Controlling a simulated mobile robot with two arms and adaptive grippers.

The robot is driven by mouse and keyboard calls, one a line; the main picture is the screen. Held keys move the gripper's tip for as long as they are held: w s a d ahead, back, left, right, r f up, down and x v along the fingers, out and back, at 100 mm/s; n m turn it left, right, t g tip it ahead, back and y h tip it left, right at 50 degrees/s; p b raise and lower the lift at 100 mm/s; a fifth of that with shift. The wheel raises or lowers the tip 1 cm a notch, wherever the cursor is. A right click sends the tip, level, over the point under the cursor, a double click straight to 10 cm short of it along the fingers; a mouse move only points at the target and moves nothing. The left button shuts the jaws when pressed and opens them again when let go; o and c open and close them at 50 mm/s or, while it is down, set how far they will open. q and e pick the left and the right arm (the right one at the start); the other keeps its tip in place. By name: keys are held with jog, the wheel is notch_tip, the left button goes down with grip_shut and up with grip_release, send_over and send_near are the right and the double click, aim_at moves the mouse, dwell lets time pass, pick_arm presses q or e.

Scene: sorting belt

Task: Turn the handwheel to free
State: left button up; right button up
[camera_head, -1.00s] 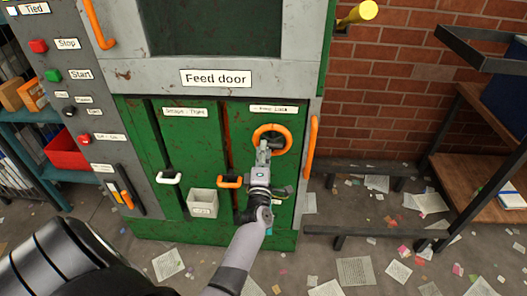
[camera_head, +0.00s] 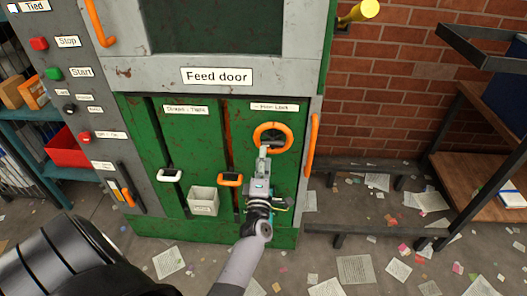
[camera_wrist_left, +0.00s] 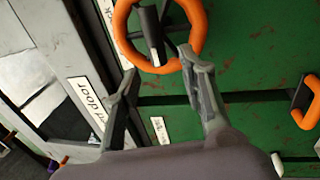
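The orange handwheel (camera_head: 272,124) is mounted on the right part of the green front, under a small label that is hard to read. In the left wrist view the wheel (camera_wrist_left: 203,25) shows at the top, with a dark grey bar across its middle. My left gripper (camera_head: 264,150) is at the wheel's lower edge. In the left wrist view its two fingers (camera_wrist_left: 158,62) are spread, one on each side of the lower rim. They are open; I cannot tell whether either touches the rim. My right gripper is not in view.
The green front sits below the "Feed door" label (camera_head: 217,76). An orange handle (camera_head: 230,180), a white handle (camera_head: 169,175) and a small white box (camera_head: 203,200) are left of the wheel. A vertical orange bar (camera_head: 312,145) stands to its right. Paper scraps litter the floor.

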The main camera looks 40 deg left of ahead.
pick_arm(q)
jog(key=shift+v, duration=1.8)
jog(key=s+d+f+m+g+h, duration=0.1)
jog(key=d+f+m+h, duration=0.35)
jog(key=f, duration=0.55)
jog(key=s+d+f+m+g+h, duration=0.1)
jog(key=d+f+m+h, duration=0.2)
jog(key=d+f+m, duration=0.45)
jog(key=s+d+f+m+g+h, duration=0.1)
jog(key=s+f+m+g+h, duration=0.15)
jog(key=s+f, duration=0.4)
jog(key=s+d+f+m+g+h, duration=0.1)
jog(key=s+d+f+m+g, duration=0.2)
jog(key=f, duration=0.7)
jog(key=s+a+f+m+g, duration=0.1)
jog(key=s+f+m+g, duration=0.2)
jog(key=s, duration=0.8)
jog(key=s+a+f+m+g, duration=0.1)
jog(key=s+f+m+g, duration=0.1)
jog(key=s+f, duration=0.5)
jog(key=s+a+f+m+g, duration=0.2)
jog(key=s+f+m+g, duration=0.1)
jog(key=s, duration=1.2)
notch_tip(320, 180, down, 3)
jog(key=shift+s+r+m+g, duration=0.15)
jog(key=shift+m+g, duration=0.2)
jog(key=shift+m, duration=0.5)
